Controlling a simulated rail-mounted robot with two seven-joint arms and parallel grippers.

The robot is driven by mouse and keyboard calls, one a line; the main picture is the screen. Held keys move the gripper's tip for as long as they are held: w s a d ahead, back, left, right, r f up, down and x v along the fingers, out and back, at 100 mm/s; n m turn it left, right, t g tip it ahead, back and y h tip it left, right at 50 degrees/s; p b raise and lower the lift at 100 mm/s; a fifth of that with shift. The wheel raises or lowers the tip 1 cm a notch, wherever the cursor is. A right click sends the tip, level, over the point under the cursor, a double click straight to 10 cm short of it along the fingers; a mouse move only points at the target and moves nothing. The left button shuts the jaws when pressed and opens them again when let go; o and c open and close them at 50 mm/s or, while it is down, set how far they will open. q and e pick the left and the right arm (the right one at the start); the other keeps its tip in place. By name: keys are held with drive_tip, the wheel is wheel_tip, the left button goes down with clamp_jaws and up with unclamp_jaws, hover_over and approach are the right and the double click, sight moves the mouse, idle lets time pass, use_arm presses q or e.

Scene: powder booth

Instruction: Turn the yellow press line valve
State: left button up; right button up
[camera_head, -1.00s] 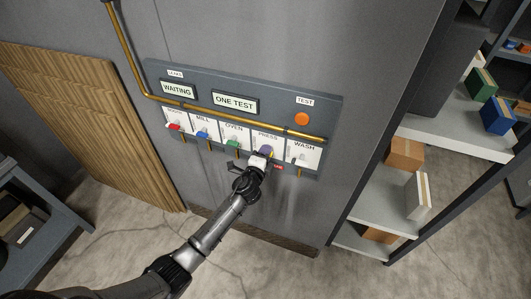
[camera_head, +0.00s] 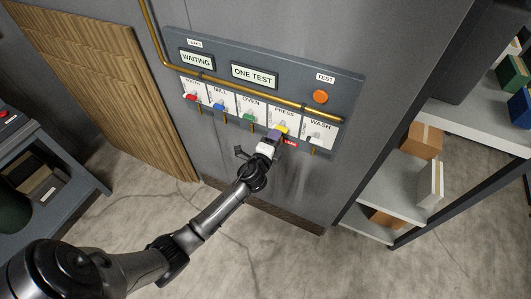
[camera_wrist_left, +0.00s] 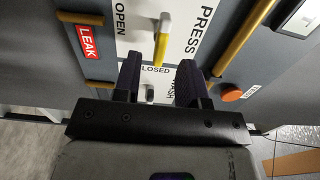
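The yellow press line valve (camera_head: 281,129) is a small lever on the white PRESS plate (camera_wrist_left: 195,30). In the left wrist view the yellow lever (camera_wrist_left: 162,46) points from its pivot toward the word CLOSED, with OPEN printed off to its left. My left gripper (camera_head: 274,138) is just below the lever in the head view, with a purple fingertip showing. In the wrist view the gripper (camera_wrist_left: 160,63) has two dark fingers well apart, with the lever's tip in line with the gap. Nothing is held; whether a finger touches the lever is unclear. My right gripper is out of view.
Neighbouring valves are red (camera_head: 191,97), blue (camera_head: 218,105), green (camera_head: 248,117) and a pale WASH one (camera_head: 315,136). A red LEAK tag (camera_wrist_left: 87,41) sits beside the PRESS plate. A brass pipe (camera_head: 255,97) crosses above. Shelves (camera_head: 470,128) stand to the right.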

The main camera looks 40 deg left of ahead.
use_arm(q)
drive_tip(key=v, duration=0.8)
drive_tip(key=shift+s, duration=0.3)
